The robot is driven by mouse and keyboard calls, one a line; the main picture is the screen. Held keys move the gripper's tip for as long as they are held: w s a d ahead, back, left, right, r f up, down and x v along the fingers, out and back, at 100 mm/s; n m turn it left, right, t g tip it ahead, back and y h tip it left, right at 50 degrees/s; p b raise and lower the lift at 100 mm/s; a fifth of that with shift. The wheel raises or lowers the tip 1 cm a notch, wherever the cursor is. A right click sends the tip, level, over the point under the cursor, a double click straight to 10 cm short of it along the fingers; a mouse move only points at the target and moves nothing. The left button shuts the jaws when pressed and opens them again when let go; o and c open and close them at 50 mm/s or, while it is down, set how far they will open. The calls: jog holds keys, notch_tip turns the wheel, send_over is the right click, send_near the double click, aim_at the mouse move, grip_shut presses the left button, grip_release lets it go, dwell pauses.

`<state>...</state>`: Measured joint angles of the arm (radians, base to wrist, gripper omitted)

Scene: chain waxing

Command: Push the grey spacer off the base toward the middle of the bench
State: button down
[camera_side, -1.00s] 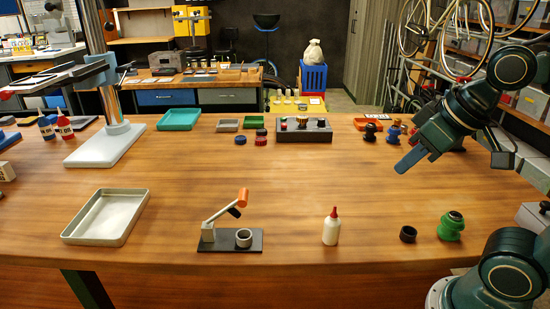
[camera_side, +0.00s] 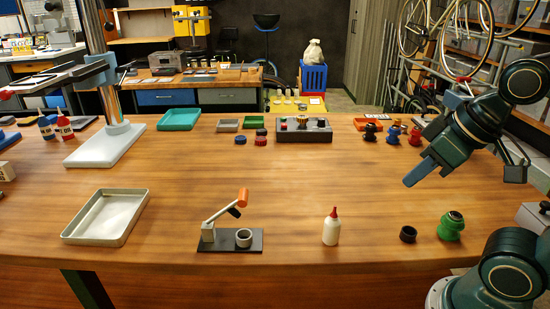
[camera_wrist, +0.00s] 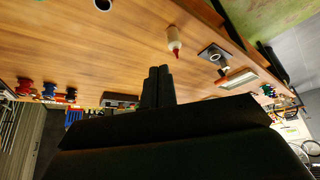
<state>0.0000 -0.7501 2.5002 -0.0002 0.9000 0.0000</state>
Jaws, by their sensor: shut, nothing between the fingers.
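The grey spacer (camera_side: 243,238) is a short ring sitting upright on the right end of a flat black base (camera_side: 222,246) near the bench's front edge. A lever with an orange end (camera_side: 242,198) rises from a grey block on the base's left end and leans over toward the spacer. My gripper (camera_side: 409,182) is shut and empty, in the air above the right side of the bench, well to the right of the spacer. In the wrist view, its dark fingers (camera_wrist: 158,72) are together and the base (camera_wrist: 206,51) shows small beyond them.
A white bottle with a red tip (camera_side: 331,228) stands between the base and a black ring (camera_side: 408,234). A green jar (camera_side: 451,226) is at the right front. A metal tray (camera_side: 108,218) lies left of the base. The bench middle is clear.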

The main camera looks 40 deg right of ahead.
dwell(0.3)
jog(key=c, duration=1.5)
grip_release()
jog(key=o, duration=0.7)
jog(key=shift+w+a, duration=0.15)
jog(key=shift+w, duration=0.2)
jog(key=shift+c, duration=0.2)
jog(key=w+a+f+m+g+y, duration=0.1)
jog(key=w+a+m+y, duration=0.15)
jog(key=w, duration=0.35)
jog(key=w+a+f+m+g+y, duration=0.2)
jog(key=w+a+m, duration=0.1)
jog(key=w, duration=0.4)
jog(key=m+g+y, duration=0.3)
jog(key=m+y, duration=0.4)
jog(key=m, duration=0.2)
send_near(240, 240)
jog(key=shift+s+d+r, duration=0.35)
jog(key=shift+d+r, duration=0.2)
jog(key=shift+d, duration=0.2)
jog(key=shift+w+d+f+m+y, duration=0.1)
jog(key=shift+w+f+m+y, duration=0.25)
jog(key=shift+f+m+y, duration=0.35)
jog(key=shift+w+d+f+m+y, duration=0.15)
jog(key=shift+w+f+m+y, duration=0.2)
jog(key=shift+f+m, duration=0.55)
jog(key=shift+a, duration=0.15)
jog(key=shift+x, duration=3.65)
